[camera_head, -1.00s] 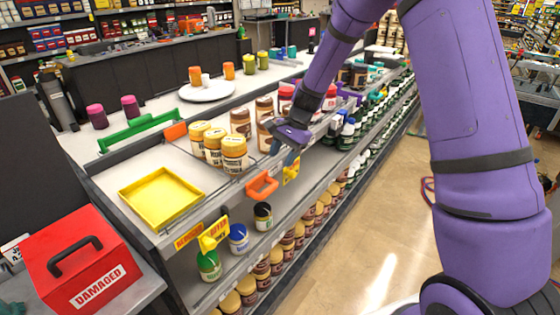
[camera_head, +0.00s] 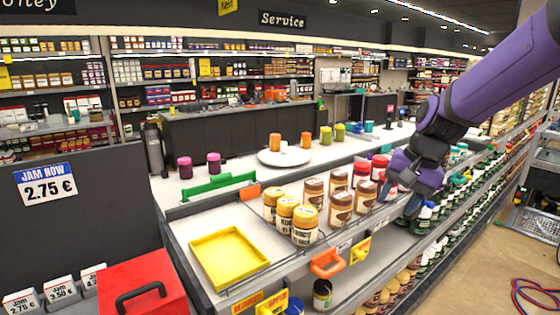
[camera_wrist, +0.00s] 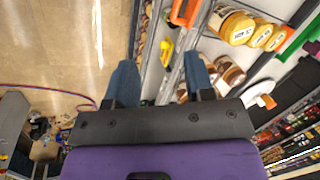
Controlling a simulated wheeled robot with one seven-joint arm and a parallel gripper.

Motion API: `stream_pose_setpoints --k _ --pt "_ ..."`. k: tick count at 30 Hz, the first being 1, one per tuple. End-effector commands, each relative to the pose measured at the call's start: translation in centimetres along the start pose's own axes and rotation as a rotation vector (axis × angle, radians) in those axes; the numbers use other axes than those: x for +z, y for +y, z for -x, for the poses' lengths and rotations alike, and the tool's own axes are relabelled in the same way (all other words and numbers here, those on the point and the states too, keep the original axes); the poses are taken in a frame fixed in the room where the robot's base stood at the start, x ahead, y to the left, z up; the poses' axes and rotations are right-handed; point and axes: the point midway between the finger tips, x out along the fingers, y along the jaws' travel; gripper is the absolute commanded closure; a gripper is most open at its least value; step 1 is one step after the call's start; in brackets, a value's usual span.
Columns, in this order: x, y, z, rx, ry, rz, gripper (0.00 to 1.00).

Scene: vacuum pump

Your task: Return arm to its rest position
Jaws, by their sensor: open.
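My purple arm (camera_head: 500,80) reaches in from the upper right in the head view. My gripper (camera_head: 405,205) hangs at the front edge of the shelf, to the right of the brown-labelled jars (camera_head: 340,207). In the wrist view my gripper (camera_wrist: 160,80) shows two blue fingers held wide apart with nothing between them. The shelf edge and part of the floor lie beyond the fingers. In the head view the fingertips overlap the shelf edge, and I cannot tell whether they touch it.
Yellow-lidded jars (camera_head: 305,224) stand left of the brown ones, beside a yellow tray (camera_head: 229,257). An orange holder (camera_head: 327,264) juts from the shelf front. A red box (camera_head: 143,288) is at the lower left. The aisle floor (camera_head: 490,265) at right is mostly clear.

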Motion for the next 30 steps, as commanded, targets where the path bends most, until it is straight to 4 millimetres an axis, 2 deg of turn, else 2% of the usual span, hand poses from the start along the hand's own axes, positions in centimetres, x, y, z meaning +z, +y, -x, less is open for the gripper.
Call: stream_pose_setpoints --k 1,6,15,24,30 --pt "1.0 0.5 1.4 0.002 0.026 0.034 0.52" --pt "4.4 2.6 5.0 0.022 0.102 0.148 0.52" --pt "10.3 6.8 9.5 0.077 0.241 0.337 0.52" --pt "15.4 10.9 11.6 0.146 0.363 0.487 0.52" --pt "16.7 12.2 11.8 0.172 0.396 0.53 0.52"
